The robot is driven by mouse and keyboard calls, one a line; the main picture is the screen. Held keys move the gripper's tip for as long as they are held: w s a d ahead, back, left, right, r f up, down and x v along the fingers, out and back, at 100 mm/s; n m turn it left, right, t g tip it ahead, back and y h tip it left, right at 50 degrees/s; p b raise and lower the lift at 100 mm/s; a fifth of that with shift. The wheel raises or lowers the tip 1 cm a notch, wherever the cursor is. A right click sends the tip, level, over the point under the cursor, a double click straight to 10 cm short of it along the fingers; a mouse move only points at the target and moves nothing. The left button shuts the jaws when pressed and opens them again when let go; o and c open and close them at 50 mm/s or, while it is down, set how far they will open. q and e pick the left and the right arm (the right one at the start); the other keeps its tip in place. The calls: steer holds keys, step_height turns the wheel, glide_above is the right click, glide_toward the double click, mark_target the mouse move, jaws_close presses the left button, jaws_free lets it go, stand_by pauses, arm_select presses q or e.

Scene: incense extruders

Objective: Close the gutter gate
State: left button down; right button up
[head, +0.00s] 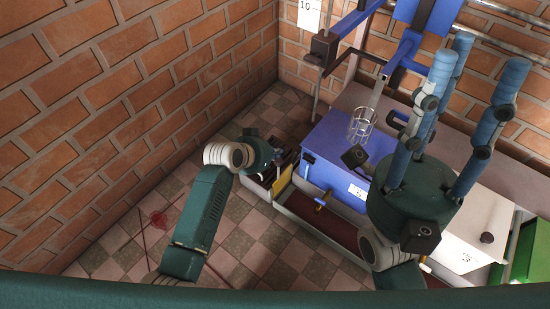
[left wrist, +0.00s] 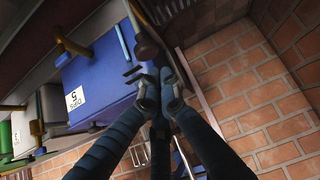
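A dark-red gutter (head: 335,232) runs along the floor in front of the blue box (head: 335,160). A similar yellow post (left wrist: 68,42) shows in the left wrist view. My left gripper (head: 284,152) is beyond the gutter's left end, mostly hidden in the head view. In the left wrist view its blue fingers (left wrist: 160,85) converge near a dark rod, with contact unclear. My right gripper (head: 470,75) has its blue fingers spread, empty, above the boxes.
A white box (head: 480,220) and a green box (head: 530,250) stand at the right. A wire cage (head: 361,125) hangs above the blue box. Brick walls (head: 120,90) close off the left and back. Checkered floor (head: 270,240) is clear in front of the gutter.

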arm_select(q)
steer(key=shift+f, duration=0.75)
steer(key=shift+f+b, duration=0.45)
steer(key=shift+f, duration=2.2)
